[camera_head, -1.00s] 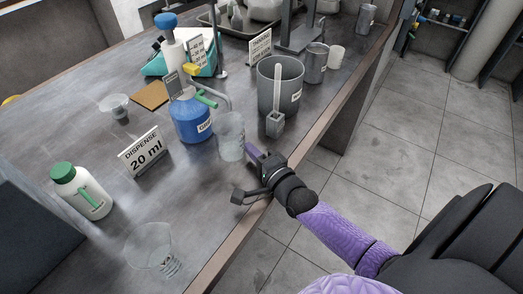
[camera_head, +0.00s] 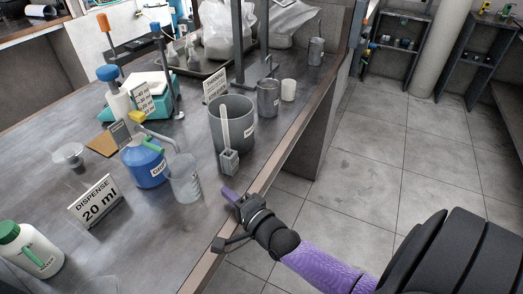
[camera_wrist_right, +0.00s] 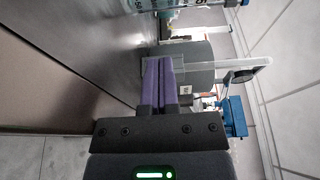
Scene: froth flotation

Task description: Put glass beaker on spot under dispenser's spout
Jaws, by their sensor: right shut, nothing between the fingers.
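A clear glass beaker (camera_head: 185,182) stands upright on the bench, just right of the blue dispenser bottle (camera_head: 143,164). The dispenser's grey spout (camera_head: 165,138) reaches out over the beaker's top; the spot beneath the beaker is hidden. My right gripper (camera_head: 230,194), with purple fingers, is over the bench's right edge, to the right of the beaker and apart from it. In the right wrist view its fingers (camera_wrist_right: 160,72) are closed together with nothing between them. My left gripper is not in view.
A sign reading "DISPENSE 20 ml" (camera_head: 96,201) stands left of the beaker. A large grey bucket (camera_head: 232,119) with a square-ended tool stands behind my right gripper. A white bottle with a green cap (camera_head: 28,252) is at lower left.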

